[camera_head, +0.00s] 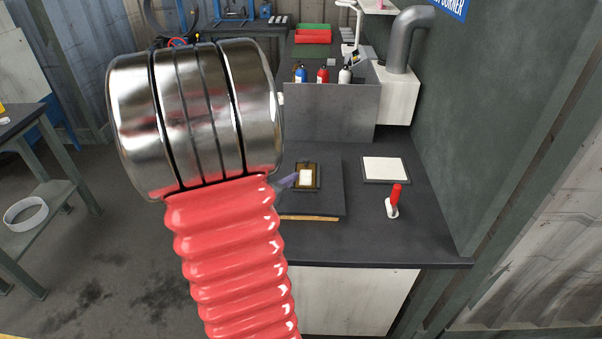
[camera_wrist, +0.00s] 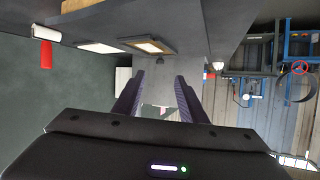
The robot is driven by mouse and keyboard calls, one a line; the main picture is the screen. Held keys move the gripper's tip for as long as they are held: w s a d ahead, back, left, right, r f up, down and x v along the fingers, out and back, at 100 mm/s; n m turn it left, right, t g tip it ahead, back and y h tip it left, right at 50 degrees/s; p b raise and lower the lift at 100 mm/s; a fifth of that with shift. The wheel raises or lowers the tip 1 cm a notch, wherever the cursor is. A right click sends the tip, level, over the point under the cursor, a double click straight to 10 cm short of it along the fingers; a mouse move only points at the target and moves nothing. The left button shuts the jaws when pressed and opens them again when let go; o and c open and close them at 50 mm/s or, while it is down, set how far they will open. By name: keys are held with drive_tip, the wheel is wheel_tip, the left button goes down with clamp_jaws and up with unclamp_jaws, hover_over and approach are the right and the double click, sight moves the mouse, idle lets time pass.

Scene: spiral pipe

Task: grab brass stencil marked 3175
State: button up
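A small brass-edged plate with a pale centre (camera_head: 307,178), likely the stencil, lies on a dark slab (camera_head: 328,203) on the bench. Its marking is too small to read. In the wrist view, which is upside down, the plate (camera_wrist: 150,46) is beyond my fingertips near the top. My gripper (camera_wrist: 159,80) is open, its two purple fingers apart with nothing between them. In the head view my red ribbed arm and metal collar hide most of it. One purple finger shows just left of the plate; I cannot tell whether it touches.
A white-faced panel (camera_head: 386,169) and a red-handled tool (camera_head: 393,200) lie right of the slab. Blue, red (camera_head: 322,75) and white bottles stand behind an upright grey panel (camera_head: 330,112). A wall (camera_head: 475,110) bounds the bench at right. The bench front right is clear.

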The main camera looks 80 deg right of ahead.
approach(305, 160)
drive_tip(key=x, duration=0.3)
drive_tip(key=shift+d+f, duration=0.15)
drive_tip(key=shift+f, duration=0.3)
idle(0.3)
drive_tip(key=shift+r+x, duration=0.15)
drive_tip(key=shift+x, duration=1.15)
drive_tip(key=shift+r+x, duration=0.15)
drive_tip(key=shift+x, duration=1.15)
drive_tip(key=shift+s+d, duration=0.1)
drive_tip(key=shift+c, duration=0.5)
clamp_jaws()
